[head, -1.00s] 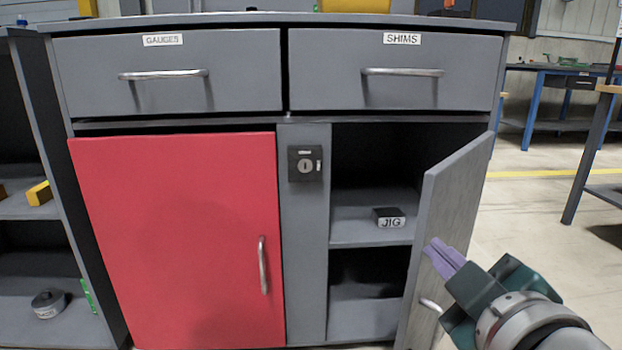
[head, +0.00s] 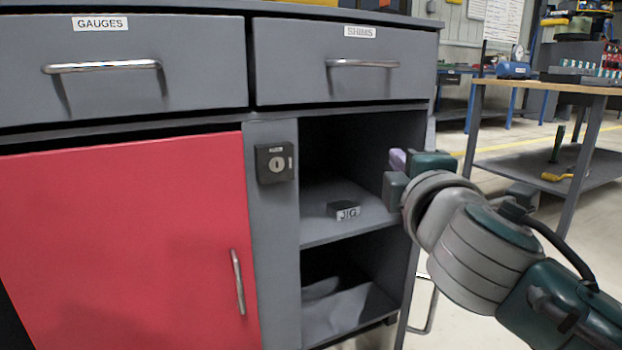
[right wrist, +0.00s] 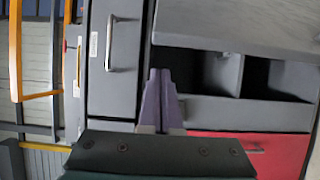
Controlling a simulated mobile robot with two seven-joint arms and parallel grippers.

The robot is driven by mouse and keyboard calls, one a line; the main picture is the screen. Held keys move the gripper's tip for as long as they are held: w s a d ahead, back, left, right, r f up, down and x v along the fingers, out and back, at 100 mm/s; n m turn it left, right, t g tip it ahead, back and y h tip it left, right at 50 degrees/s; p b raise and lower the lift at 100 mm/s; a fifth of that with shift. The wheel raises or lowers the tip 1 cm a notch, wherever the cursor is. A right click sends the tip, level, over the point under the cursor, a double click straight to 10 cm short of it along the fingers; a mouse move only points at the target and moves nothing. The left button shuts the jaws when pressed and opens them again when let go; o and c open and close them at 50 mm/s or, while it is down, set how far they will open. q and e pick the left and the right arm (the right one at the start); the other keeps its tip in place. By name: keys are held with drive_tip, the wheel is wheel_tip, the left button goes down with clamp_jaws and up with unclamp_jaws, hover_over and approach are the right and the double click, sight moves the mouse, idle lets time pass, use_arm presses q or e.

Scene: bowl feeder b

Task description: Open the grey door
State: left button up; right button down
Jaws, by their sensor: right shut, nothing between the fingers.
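The grey door (head: 408,305) stands wide open on the right of the cabinet, seen nearly edge-on in the head view and partly hidden by my right arm. Its metal handle (head: 432,305) shows low on the outer side. In the right wrist view the door's inner face (right wrist: 240,25) fills the upper right. My right gripper (head: 397,161) is shut and empty, at the right side of the open compartment beside the door's inner face. Its purple fingers (right wrist: 158,98) are together in the right wrist view; contact with the door cannot be told. My left gripper is not in view.
A black JIG block (head: 345,210) sits on the compartment's shelf. The red door (head: 130,240) is closed at the left, with a lock (head: 275,164) beside it. The GAUGES and SHIMS drawers above are closed. A workbench (head: 540,88) stands at the right; some floor is clear.

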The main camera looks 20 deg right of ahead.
drive_tip(key=d, duration=0.3)
drive_tip(key=shift+s+d, duration=0.35)
drive_tip(key=shift+d, duration=0.05)
